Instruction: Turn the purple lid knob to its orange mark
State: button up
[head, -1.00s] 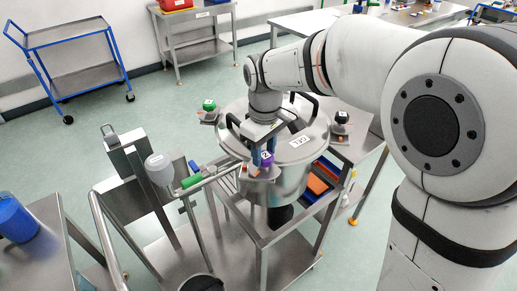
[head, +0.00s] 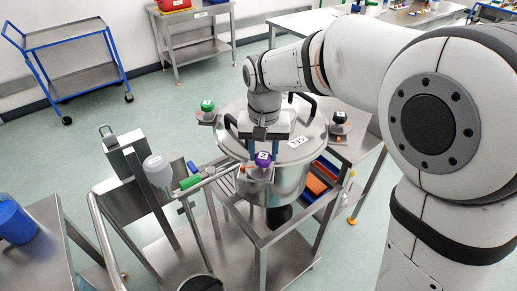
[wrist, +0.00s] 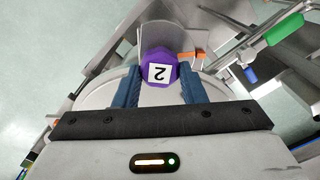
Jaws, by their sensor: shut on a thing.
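The purple knob (head: 263,158), marked with a white "2" label, sits at the near edge of the steel pot's lid (head: 310,128). In the wrist view the knob (wrist: 158,66) lies between the blue fingertips of my gripper (wrist: 159,74), which is shut on it. In the head view my gripper (head: 264,155) reaches down over the knob from above, one finger on each side. An orange mark (wrist: 190,55) shows just right of the knob in the wrist view. The knob's underside is hidden.
A green knob (head: 207,105) and a black knob (head: 340,117) sit at the pot's other sides.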

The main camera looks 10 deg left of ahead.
aim_at(264, 155)
jog(key=shift+s+d+f+m, duration=0.1)
jog(key=shift+s+f+m, duration=0.1)
jog(key=shift+m, duration=0.5)
jog(key=o, duration=1)
jog(key=shift+r, duration=0.15)
jog(key=shift+r, duration=0.15)
notch_tip(264, 155, up, 8)
jog(key=shift+f, duration=0.25)
